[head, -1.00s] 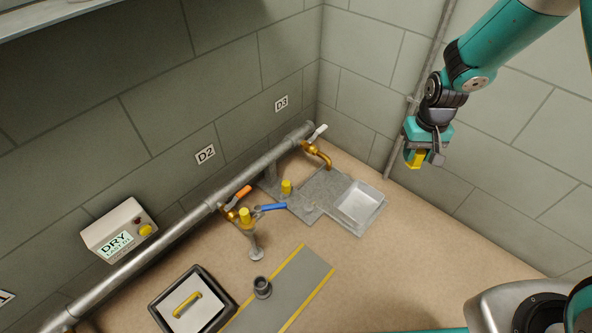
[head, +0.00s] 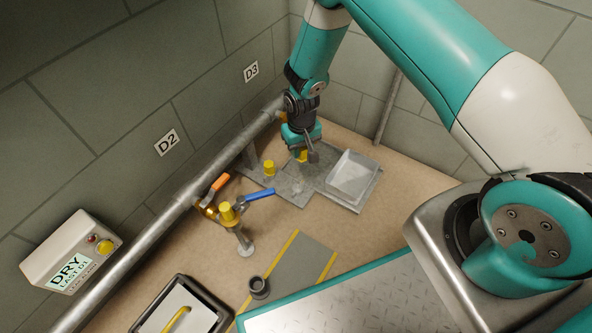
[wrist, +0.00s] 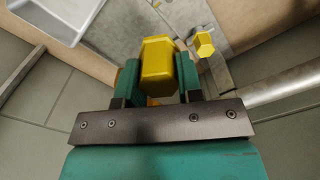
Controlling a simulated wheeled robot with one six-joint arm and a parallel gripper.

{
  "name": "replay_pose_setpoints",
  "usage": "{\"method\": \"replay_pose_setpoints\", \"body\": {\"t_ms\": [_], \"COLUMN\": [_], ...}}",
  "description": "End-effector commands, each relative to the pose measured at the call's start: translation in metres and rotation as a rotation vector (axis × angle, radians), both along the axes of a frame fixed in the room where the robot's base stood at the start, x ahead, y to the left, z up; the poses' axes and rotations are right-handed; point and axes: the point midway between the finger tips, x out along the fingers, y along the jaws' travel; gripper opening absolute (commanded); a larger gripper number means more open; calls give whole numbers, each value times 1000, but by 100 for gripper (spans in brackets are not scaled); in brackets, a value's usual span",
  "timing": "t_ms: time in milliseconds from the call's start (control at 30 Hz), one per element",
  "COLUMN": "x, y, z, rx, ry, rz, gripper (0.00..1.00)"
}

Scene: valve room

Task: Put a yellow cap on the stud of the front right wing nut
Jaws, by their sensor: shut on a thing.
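My gripper (head: 302,152) is shut on a yellow cap (wrist: 158,66), which sits between the two green fingers in the wrist view. A second yellow cap (head: 268,167) stands on the plate to the left of my gripper; a yellow cap also shows in the wrist view (wrist: 204,44), right of the held one. A small grey shape on the plate below the gripper is too faint to identify as a wing nut. Whether the held cap touches anything below is hidden.
A pipe (head: 195,188) runs along the left wall. A valve with an orange handle (head: 217,184), a blue handle (head: 259,194) and a yellow top (head: 228,211) stand nearer. A grey ring (head: 259,287) lies in front.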

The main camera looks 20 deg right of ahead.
Motion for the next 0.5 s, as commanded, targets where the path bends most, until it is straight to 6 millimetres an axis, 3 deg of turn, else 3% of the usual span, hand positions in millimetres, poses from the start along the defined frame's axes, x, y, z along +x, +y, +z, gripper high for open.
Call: {"method": "replay_pose_setpoints", "body": {"t_ms": [33, 100, 500], "x": [-2, -5, -7], "y": [6, 12, 17], "z": [-23, -37, -61], "rx": [0, 0, 0], "ry": [1, 1, -2], "rz": [8, 14, 18], "gripper": [11, 11, 11]}}
